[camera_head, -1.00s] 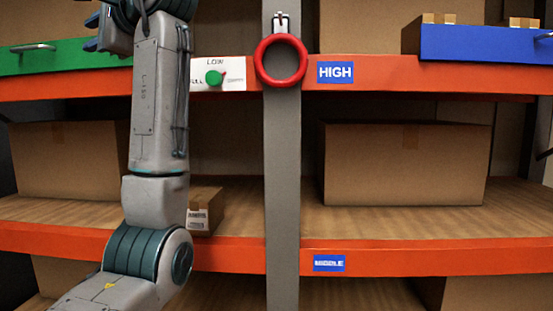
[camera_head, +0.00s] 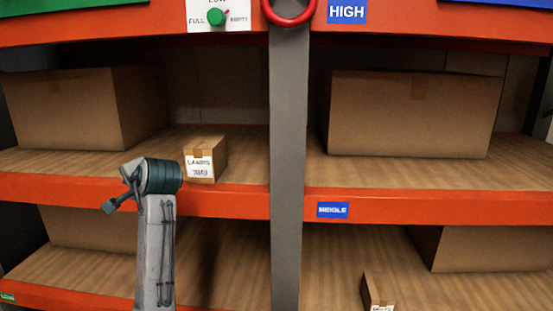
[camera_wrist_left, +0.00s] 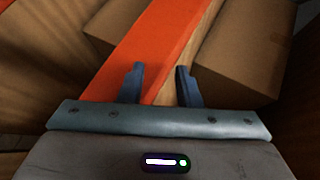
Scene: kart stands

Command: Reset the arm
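My left arm (camera_head: 156,235) rises from the bottom left in the head view, in front of the shelves. Its bent joint (camera_head: 160,177) is level with the middle orange beam. My right arm and gripper are not in view.
A small labelled box (camera_head: 205,160) stands on the middle shelf, just behind the arm's joint. Large cartons (camera_head: 410,115) fill the shelves. A grey post (camera_head: 286,150) with a red ring (camera_head: 290,18) stands at the centre. Another small box (camera_head: 376,291) is on the lower shelf.

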